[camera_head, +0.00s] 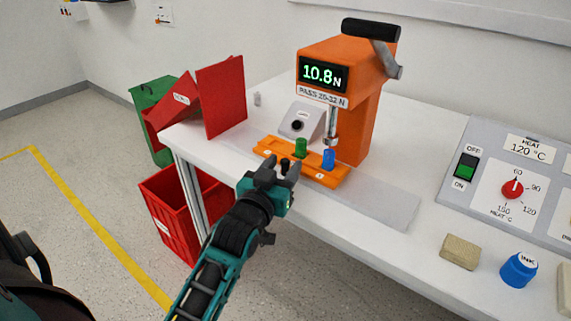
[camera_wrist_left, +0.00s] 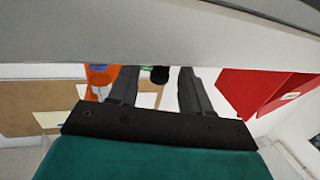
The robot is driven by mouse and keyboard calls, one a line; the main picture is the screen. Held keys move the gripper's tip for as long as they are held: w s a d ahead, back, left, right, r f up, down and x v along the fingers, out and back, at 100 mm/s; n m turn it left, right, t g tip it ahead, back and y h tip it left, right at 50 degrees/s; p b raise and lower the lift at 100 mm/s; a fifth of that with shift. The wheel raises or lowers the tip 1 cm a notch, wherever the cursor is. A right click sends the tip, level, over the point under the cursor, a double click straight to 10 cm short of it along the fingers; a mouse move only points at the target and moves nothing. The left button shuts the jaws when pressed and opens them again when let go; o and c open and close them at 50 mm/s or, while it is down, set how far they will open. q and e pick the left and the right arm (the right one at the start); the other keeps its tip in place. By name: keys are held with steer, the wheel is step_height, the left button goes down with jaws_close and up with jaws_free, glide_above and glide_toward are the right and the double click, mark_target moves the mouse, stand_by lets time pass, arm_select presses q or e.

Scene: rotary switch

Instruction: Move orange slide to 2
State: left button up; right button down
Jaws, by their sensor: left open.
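The orange slide (camera_head: 329,178) lies on a grey rail at the foot of the orange press (camera_head: 367,125). It carries a green piece (camera_head: 301,147) and a blue piece (camera_head: 328,158), the blue one close under the press's plunger. Small white labels on the slide are too small to read surely. A black knob (camera_head: 285,165) stands at the slide's front edge. My left gripper (camera_head: 280,170) is open at this knob. In the left wrist view the black knob (camera_wrist_left: 160,75) shows between the two spread fingers, with no clear grip on it. My right gripper is out of view.
The press display reads 10.8 N. A grey box with a black button (camera_head: 297,125) stands behind the slide. A red panel (camera_head: 221,97) and red bin (camera_head: 172,222) are at left. A heater panel (camera_head: 488,205), tan block (camera_head: 460,252) and ink pot (camera_head: 519,270) are at right.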

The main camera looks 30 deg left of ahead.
arm_select(q)
steer(key=shift+c, duration=0.2)
jaws_close()
stand_by(0.3)
